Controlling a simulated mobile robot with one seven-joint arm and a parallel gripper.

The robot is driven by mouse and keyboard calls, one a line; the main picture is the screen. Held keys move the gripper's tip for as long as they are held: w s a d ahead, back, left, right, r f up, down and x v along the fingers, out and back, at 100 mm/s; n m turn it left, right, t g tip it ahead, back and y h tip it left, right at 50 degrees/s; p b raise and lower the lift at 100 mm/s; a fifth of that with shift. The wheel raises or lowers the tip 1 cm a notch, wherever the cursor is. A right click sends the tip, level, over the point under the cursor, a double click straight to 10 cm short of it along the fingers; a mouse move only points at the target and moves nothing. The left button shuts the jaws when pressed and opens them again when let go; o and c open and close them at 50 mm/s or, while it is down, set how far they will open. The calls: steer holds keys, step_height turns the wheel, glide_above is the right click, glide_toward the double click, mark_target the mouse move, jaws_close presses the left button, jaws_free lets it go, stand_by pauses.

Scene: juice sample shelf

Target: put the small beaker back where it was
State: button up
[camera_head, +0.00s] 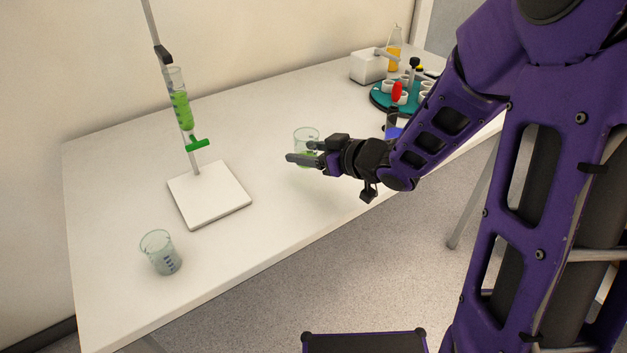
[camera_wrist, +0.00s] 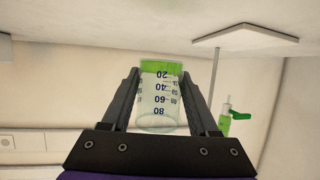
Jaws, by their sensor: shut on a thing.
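A clear glass beaker (camera_head: 306,134) with green liquid in its bottom is between the fingers of my gripper (camera_head: 301,152), over the middle of the table. In the wrist view, which is upside down, the beaker (camera_wrist: 160,98) shows dark blue scale marks, with a finger closed on each side. It looks upright. I cannot tell whether its base touches the table. A second clear beaker (camera_head: 159,252), with no green liquid visible, stands at the table's front left corner.
A burette (camera_head: 180,103) with green liquid and a green tap hangs over a white stand base (camera_head: 210,194), left of my gripper. A teal round rack (camera_head: 380,98), a white device (camera_head: 371,67) and an orange bottle (camera_head: 393,55) are at the far right. The table (camera_head: 115,180) is clear between stand and gripper.

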mark_target(308, 186)
steer(key=shift+f+b, duration=0.9)
steer(key=shift+f, duration=2.5)
steer(key=shift+f, duration=0.1)
steer(key=shift+f, duration=0.15)
steer(key=o, duration=1.4)
steer(key=shift+r, duration=0.2)
steer(key=shift+s+d+r, duration=0.1)
steer(key=shift+d+r, duration=0.05)
steer(key=shift+r, duration=0.05)
steer(key=v, duration=0.9)
steer(key=shift+s+d+f+p, duration=0.2)
steer(key=shift+s+d+p, duration=0.1)
steer(key=shift+d+p, duration=0.1)
steer(key=shift+b+v, duration=0.75)
steer(key=shift+v, duration=0.1)
